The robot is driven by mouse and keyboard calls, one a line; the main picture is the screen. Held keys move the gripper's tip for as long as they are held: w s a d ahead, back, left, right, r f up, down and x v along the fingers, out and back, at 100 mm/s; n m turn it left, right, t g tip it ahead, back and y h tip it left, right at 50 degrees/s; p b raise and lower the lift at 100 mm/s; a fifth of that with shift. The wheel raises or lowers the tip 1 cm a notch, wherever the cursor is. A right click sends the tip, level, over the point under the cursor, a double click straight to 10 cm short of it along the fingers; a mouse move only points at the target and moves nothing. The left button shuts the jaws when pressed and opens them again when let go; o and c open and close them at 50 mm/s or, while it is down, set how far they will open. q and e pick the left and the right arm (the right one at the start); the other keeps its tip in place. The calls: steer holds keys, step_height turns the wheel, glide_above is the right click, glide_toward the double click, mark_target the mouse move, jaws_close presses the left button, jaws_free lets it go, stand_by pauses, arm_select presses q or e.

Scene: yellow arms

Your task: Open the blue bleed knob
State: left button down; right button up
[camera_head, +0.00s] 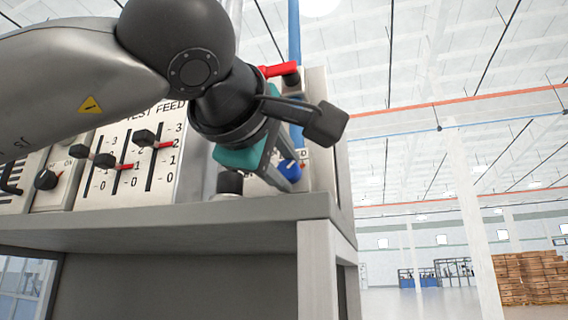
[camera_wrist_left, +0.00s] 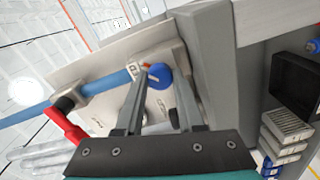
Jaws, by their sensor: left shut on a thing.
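The blue bleed knob (camera_head: 289,171) is a small round knob low on the right end of the panel, partly covered by my gripper in the head view. In the left wrist view the knob (camera_wrist_left: 160,76) sits between the tips of my fingers, below the blue pipe's end. My left gripper (camera_head: 283,179), with its teal body and grey fingers, reaches down to it. In the left wrist view the gripper's fingers (camera_wrist_left: 161,84) lie on either side of the knob and are shut on it. My right gripper is in neither view.
A red lever handle (camera_head: 279,69) is above the knob near the blue pipe (camera_head: 294,30). The test feed panel (camera_head: 100,170) with several black sliders is at left. A grey bench edge (camera_head: 180,226) runs below the panel. The space to the right is open hall.

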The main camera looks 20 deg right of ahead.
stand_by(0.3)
arm_select(q)
steer(key=c, duration=0.5)
jaws_free()
steer(key=b+v, duration=0.3)
steer(key=v, duration=1.2)
steer(key=shift+s+a, duration=0.1)
steer(key=shift+a, duration=0.05)
